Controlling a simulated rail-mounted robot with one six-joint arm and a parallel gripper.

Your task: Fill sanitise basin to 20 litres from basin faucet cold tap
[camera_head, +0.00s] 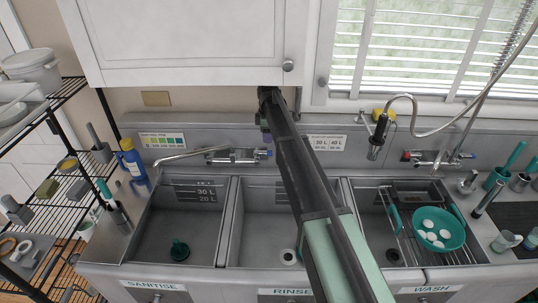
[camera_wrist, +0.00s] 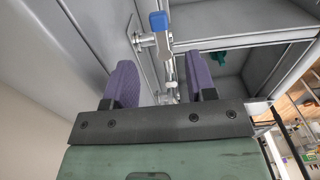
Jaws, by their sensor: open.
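The grey sanitise basin (camera_head: 152,222) is at the left, with 30 L and 20 L marks on its back wall. No water shows in it. A dark green plug (camera_head: 180,250) is on its floor; I cannot tell how tightly it sits. The basin faucet (camera_head: 232,156) is on the back ledge, its spout (camera_head: 185,155) reaching left over the basin. The blue-ended cold tap (camera_head: 266,154) is at its right end; its blue cap (camera_wrist: 158,21) shows in the wrist view, beyond the fingers. My gripper (camera_wrist: 162,80) is open and empty, the faucet body showing between its purple fingers.
The cupboard (camera_head: 190,40) hangs close above my gripper. The rinse basin (camera_head: 262,225) lies under my arm. The wash basin at right holds a rack and a teal bowl (camera_head: 455,240) of white items. A blue bottle (camera_head: 131,160) stands left of the sanitise basin.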

